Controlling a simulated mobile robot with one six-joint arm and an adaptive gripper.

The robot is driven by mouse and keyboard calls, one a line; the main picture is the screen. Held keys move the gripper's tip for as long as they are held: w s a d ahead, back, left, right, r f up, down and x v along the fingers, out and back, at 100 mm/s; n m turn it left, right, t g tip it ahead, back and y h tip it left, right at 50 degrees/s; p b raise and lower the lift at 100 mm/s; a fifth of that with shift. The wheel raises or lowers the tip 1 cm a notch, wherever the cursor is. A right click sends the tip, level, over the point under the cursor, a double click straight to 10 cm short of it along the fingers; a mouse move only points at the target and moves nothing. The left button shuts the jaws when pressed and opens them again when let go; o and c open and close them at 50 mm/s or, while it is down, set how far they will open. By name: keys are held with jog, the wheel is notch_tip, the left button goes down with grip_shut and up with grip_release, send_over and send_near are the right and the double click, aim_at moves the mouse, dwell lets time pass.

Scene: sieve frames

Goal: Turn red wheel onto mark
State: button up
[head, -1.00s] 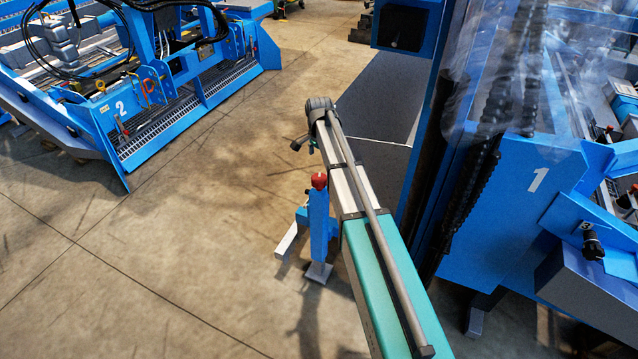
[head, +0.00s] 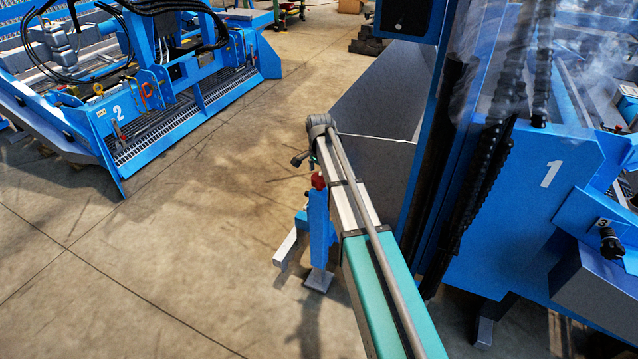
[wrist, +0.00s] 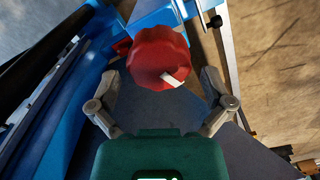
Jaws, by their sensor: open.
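The red wheel (wrist: 152,46) shows in the wrist view, with a lobed rim and a short white strip (wrist: 176,78) near its lower right edge. My gripper (wrist: 159,75) is open, with one grey finger on the left of the wheel and one on the right. The wheel's lower part lies between the fingertips, and I cannot tell whether they touch it. A separate target mark is not clearly visible. In the head view, a small red piece (head: 318,182) tops a blue post; I cannot tell whether it is the same wheel. I cannot make out my gripper there.
In the head view a teal and grey beam (head: 385,290) runs close beside the blue post (head: 319,228). A blue machine marked 1 (head: 525,215) fills the right. A blue frame marked 2 (head: 160,145) stands upper left. Bare concrete floor (head: 150,260) is free at left.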

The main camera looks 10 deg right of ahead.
jog(key=shift+f+b, duration=0.55)
jog(key=shift+f, duration=0.3)
jog(key=c, duration=0.9)
jog(key=shift+n, duration=0.4)
jog(key=n, duration=1.3)
jog(key=shift+w, duration=0.1)
